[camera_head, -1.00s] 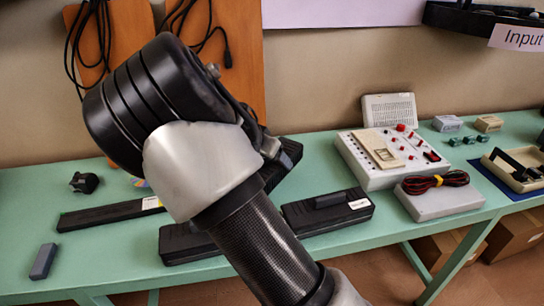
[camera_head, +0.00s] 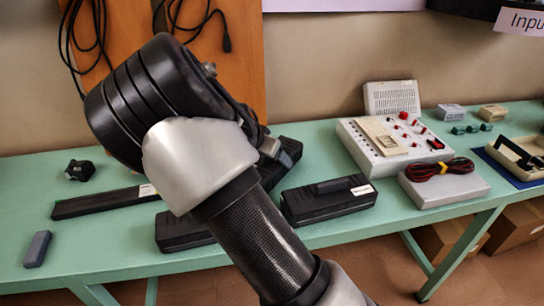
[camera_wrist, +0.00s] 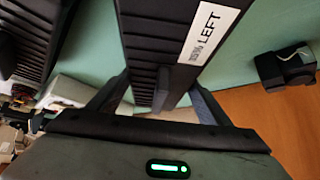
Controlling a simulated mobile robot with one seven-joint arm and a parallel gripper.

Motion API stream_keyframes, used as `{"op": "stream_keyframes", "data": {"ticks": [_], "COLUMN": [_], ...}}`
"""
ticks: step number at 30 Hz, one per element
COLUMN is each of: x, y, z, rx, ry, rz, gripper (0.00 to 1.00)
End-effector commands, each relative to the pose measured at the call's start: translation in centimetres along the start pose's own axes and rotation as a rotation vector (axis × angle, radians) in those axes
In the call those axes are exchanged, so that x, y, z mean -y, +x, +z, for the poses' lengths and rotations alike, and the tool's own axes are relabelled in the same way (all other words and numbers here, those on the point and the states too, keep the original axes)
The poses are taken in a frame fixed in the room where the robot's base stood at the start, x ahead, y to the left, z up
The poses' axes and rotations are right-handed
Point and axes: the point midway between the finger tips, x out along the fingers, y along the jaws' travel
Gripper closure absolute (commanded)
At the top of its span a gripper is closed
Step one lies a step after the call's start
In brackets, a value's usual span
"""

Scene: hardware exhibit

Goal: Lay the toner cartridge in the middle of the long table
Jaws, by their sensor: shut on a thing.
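My gripper (camera_wrist: 160,85) is shut on a black ribbed cartridge (camera_wrist: 140,30) with a white label reading LEFT. The fingers stand on either side of it in the wrist view. In the head view my arm hides most of my gripper. A ribbed black body (camera_head: 288,157) shows just beside it, over the back of the table. The long table (camera_head: 400,236) is pale green and stands along the wall. I cannot tell the height of the held cartridge above it.
A black box with a ridge (camera_head: 327,200) lies right of my arm, another black box (camera_head: 180,232) left of it. A long black bar (camera_head: 100,203), a grey block (camera_head: 37,248) and a small black device (camera_head: 80,170) lie left. A control box (camera_head: 385,150) and grey case (camera_head: 445,188) stand right.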

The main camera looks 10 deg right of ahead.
Motion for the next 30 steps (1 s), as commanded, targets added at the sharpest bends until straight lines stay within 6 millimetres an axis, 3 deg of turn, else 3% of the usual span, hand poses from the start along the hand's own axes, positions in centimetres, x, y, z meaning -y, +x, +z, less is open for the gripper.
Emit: {"op": "stream_keyframes", "data": {"ticks": [18,19,21,23,30], "x": [0.06,0.06,0.05,0.04,-0.04], "y": [0.84,0.83,0.79,0.8,0.89], "z": [0.55,0.53,0.51,0.54,0.77], "rx": [-0.002,-0.002,-0.002,-0.002,0.002], "ry": [0.001,0.001,0.001,0.001,-0.001], "rz": [-0.002,-0.002,-0.002,-0.002,0.001], "gripper": [0.74,0.27,0.15,0.06,0.06]}}
